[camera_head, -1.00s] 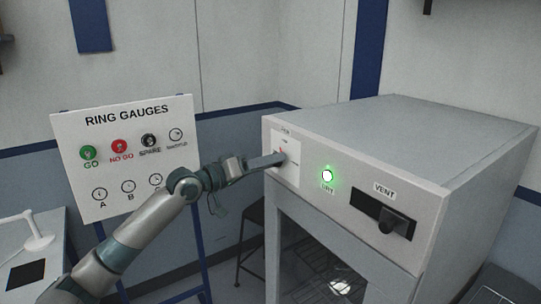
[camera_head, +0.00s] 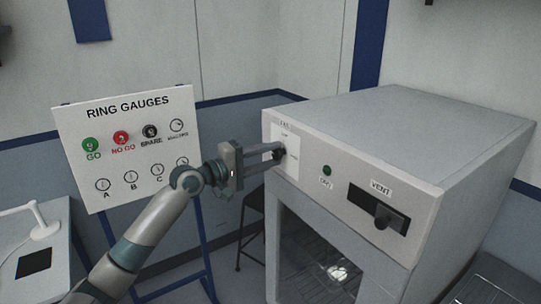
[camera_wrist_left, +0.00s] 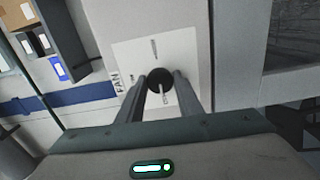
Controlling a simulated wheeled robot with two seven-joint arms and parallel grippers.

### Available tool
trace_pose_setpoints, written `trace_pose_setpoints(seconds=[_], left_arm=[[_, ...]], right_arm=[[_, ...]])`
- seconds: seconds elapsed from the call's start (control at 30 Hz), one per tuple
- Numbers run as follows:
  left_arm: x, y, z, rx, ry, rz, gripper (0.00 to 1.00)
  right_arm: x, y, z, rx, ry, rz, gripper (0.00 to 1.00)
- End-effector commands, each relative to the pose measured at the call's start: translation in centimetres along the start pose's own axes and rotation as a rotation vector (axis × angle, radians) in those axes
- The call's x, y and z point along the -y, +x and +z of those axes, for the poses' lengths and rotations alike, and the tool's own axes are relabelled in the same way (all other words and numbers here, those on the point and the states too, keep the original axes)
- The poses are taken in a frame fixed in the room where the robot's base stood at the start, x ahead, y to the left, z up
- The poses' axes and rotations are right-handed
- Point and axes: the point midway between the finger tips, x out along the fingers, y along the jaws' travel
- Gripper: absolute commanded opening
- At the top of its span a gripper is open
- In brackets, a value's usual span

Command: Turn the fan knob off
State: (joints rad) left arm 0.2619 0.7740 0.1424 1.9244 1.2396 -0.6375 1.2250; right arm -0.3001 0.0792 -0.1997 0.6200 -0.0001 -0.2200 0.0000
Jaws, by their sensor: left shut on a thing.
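The fan knob (camera_wrist_left: 160,79) is a round black knob on a white plate (camera_wrist_left: 190,53) marked FAN in the left wrist view. A pale pointer line runs from the knob toward the bottom of that view, next to small lettering that I cannot read surely. My left gripper (camera_wrist_left: 160,90) has one finger on each side of the knob and is shut on it. In the head view my left gripper (camera_head: 278,154) reaches the left end of the machine's front, and its fingers partly hide the knob. My right gripper is not in view.
The grey machine (camera_head: 400,125) has an unlit round lamp (camera_head: 327,170) and a VENT slider (camera_head: 380,208) right of the knob. A RING GAUGES board (camera_head: 128,150) stands behind my left arm.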

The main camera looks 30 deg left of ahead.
Motion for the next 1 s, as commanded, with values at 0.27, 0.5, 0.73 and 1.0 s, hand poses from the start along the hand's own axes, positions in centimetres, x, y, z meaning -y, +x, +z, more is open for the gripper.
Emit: trace_pose_setpoints(seconds=[0.27,0.5,0.73,1.0], left_arm=[[0.14,0.0,0.02,0.0,-0.063,-0.003,0.1],[0.14,0.0,0.01,0.0,-0.067,-0.003,0.1],[0.11,0.01,0.01,0.0,-0.066,-0.002,0.51],[0.05,-0.02,0.0,0.0,-0.065,-0.001,0.51]], right_arm=[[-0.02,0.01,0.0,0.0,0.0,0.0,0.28],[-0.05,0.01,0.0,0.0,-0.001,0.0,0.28],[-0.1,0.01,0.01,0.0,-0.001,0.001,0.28],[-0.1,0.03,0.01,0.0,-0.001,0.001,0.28]])
